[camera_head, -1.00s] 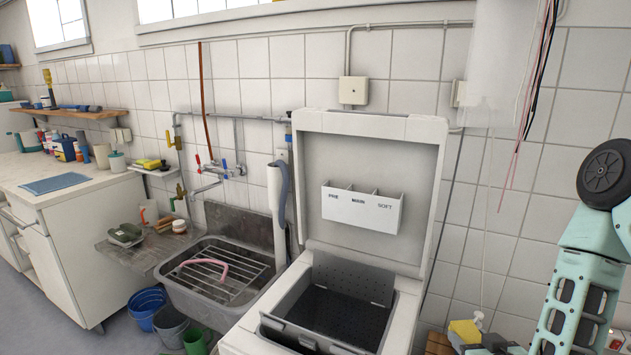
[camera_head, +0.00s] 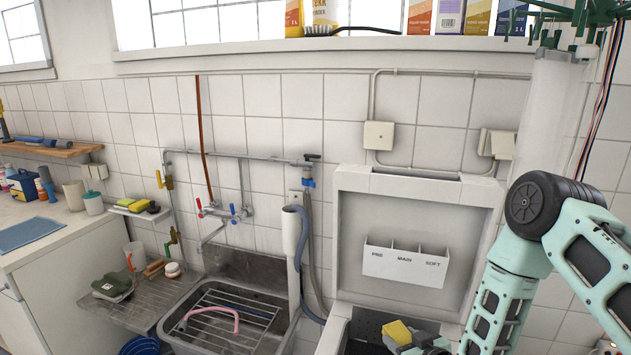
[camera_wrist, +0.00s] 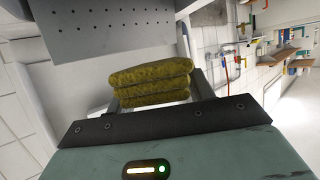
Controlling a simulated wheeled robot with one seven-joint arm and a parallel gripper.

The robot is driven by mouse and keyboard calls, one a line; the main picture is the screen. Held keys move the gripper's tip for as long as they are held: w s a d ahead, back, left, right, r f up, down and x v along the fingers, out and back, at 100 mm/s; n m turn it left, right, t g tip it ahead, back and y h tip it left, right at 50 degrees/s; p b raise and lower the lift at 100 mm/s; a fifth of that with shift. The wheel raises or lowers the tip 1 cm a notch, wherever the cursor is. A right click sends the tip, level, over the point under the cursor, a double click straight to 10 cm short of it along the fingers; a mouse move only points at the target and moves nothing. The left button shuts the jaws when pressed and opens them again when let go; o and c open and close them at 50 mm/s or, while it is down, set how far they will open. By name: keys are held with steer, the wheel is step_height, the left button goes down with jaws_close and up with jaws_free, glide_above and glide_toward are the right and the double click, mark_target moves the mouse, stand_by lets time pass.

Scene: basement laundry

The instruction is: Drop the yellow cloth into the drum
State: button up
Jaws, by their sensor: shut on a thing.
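The folded yellow cloth (camera_head: 397,332) is between the fingers of my gripper (camera_head: 418,344), low in the head view. In the wrist view the cloth (camera_wrist: 150,82) shows as a stack of yellow layers held at the fingertips. My gripper is shut on it. The top-loading washer stands with its lid (camera_head: 425,215) up. The dark perforated drum flap (camera_head: 372,328) shows just left of the cloth, and in the wrist view a grey perforated panel (camera_wrist: 110,28) lies beyond the cloth. The drum's inside is mostly cut off by the frame's lower edge.
A white dispenser (camera_head: 405,264) marked PRE, MAIN and SOFT sits on the lid's inner face. A metal sink (camera_head: 225,318) with a rack and a grey hose (camera_head: 302,265) are to the left. Pipes and a box (camera_head: 378,136) are on the tiled wall. Boxes line the sill above.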

steer(key=shift+w+a+f+b, duration=0.15)
steer(key=shift+f+b, duration=0.05)
steer(key=shift+f, duration=0.3)
steer(key=shift+w+a+f+b, duration=0.1)
steer(key=shift+f+b, duration=0.1)
steer(key=shift+f, duration=0.25)
step_height(320, 180, down, 6)
steer(key=b, duration=0.3)
steer(key=shift+r+b, duration=0.2)
steer(key=shift+b, duration=0.1)
steer(key=o, duration=1.1)
steer(key=shift+o, duration=0.2)
steer(key=shift+r, duration=0.15)
step_height(320, 180, up, 9)
steer(key=shift+f+b, duration=0.15)
steer(key=shift+b, duration=0.95)
steer(key=shift+r, duration=0.55)
